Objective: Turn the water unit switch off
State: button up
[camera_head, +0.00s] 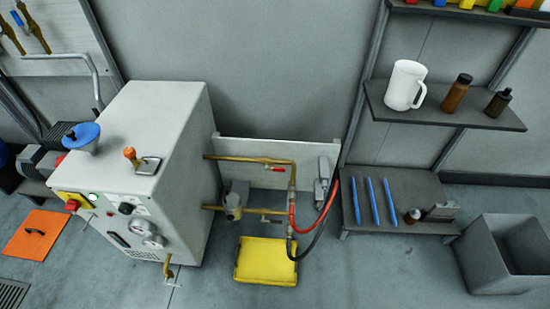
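A white box-shaped unit (160,128) stands at the left on the floor; it looks like the water unit. My gripper is not in view.
Brass pipes (250,159) and red and black hoses join the unit's right side, above a yellow tray (265,262). An orange plate (35,234) lies on the floor at left. A shelf (445,114) and grey bin (505,255) are at right. The front middle floor is clear.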

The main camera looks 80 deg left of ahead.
aim_at(72, 205)
jog(key=u, duration=3.5)
